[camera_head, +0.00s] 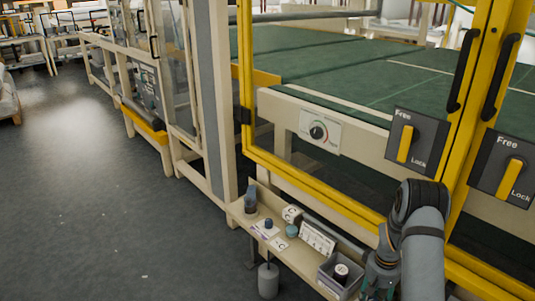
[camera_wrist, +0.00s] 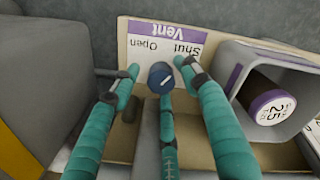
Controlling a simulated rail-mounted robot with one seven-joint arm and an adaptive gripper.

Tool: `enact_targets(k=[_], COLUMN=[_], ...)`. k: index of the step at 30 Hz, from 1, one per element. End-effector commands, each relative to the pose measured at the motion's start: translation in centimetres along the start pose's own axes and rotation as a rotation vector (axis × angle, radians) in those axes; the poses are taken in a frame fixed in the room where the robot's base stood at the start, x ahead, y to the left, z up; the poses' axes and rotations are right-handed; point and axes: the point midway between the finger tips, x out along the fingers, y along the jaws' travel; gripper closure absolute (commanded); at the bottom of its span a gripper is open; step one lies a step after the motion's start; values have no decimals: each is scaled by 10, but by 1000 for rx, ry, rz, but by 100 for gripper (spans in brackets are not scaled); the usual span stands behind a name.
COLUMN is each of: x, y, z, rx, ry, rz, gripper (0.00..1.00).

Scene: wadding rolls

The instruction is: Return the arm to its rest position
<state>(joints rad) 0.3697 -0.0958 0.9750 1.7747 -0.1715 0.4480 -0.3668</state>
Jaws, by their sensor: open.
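My gripper (camera_wrist: 157,68) is open in the wrist view, with teal fingers spread. Two fingertips are on either side of a round dark blue knob (camera_wrist: 160,78), and a third finger lies below it. I cannot tell whether any finger touches the knob. The knob sits on a vent panel (camera_wrist: 140,30) with a purple "Vent" band and "Open" and "Shut" labels. In the head view my arm (camera_head: 424,240) comes down at the lower right. My gripper (camera_head: 378,278) is low beside the narrow shelf (camera_head: 290,258), partly cut off by the bottom edge.
A bottle (camera_head: 250,198) and small items stand farther along the shelf. Yellow-framed doors with Free/Lock switches (camera_head: 404,142) rise behind. The floor at left is clear.

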Motion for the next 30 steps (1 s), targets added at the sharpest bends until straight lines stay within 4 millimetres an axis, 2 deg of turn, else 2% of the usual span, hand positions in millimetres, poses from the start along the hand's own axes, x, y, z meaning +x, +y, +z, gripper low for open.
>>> enact_targets(k=[18,21,24,30], x=[-6,-28,-42,-57], y=[0,0,-1,-1], z=[-1,-2,-1,0], rx=[-854,-843,-842,-841], ry=[22,24,23,22], rz=[2,4,3,2], gripper=[54,54,54,54])
